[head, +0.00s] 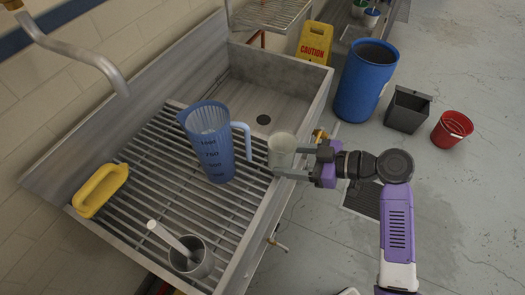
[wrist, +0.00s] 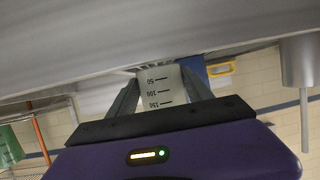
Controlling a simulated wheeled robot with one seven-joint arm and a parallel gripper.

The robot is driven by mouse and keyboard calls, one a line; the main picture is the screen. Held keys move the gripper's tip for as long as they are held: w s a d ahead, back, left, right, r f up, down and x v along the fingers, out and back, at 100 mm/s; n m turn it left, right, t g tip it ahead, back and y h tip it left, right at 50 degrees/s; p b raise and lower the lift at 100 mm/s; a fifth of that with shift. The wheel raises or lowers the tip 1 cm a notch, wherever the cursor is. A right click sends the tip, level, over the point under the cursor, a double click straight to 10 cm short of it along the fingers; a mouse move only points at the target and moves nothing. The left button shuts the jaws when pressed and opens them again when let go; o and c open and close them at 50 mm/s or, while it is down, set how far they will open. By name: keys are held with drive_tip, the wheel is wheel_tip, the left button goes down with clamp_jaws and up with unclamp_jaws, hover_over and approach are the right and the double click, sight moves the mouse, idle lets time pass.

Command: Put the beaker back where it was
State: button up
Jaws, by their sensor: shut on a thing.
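The beaker (head: 281,151) is a small translucent whitish cup. My gripper (head: 290,158) is shut on it at the front edge of the sink unit, right of the blue jug. In the wrist view the beaker (wrist: 160,88) shows dark volume marks and sits between the two fingers (wrist: 158,95). It looks close to upright in the head view. Whether its base touches the rack or edge cannot be told. The slatted drain rack (head: 150,180) lies to the left of it.
A blue measuring jug (head: 208,140) stands on the rack, its handle towards the beaker. A grey metal cup with a white-handled tool (head: 192,257) and a yellow object (head: 99,190) are also there. The sink basin (head: 280,85) is empty. A blue barrel (head: 366,82) stands on the floor.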

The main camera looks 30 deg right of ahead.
sight(262, 161)
drive_tip(key=shift+w+a, duration=0.9)
drive_tip(key=shift+w, duration=0.15)
drive_tip(key=w+a+p, duration=0.1)
drive_tip(key=w+a, duration=0.1)
drive_tip(key=w, duration=0.1)
drive_tip(key=shift+a+r, duration=0.15)
drive_tip(key=shift+a, duration=0.15)
drive_tip(key=shift+w+a+f+p, duration=0.15)
drive_tip(key=shift+f+p, duration=0.15)
drive_tip(key=shift+f, duration=0.6)
drive_tip(key=shift+f, duration=0.2)
drive_tip(key=o, duration=1.8)
drive_tip(key=shift+c, duration=0.2)
drive_tip(key=shift+r, duration=0.1)
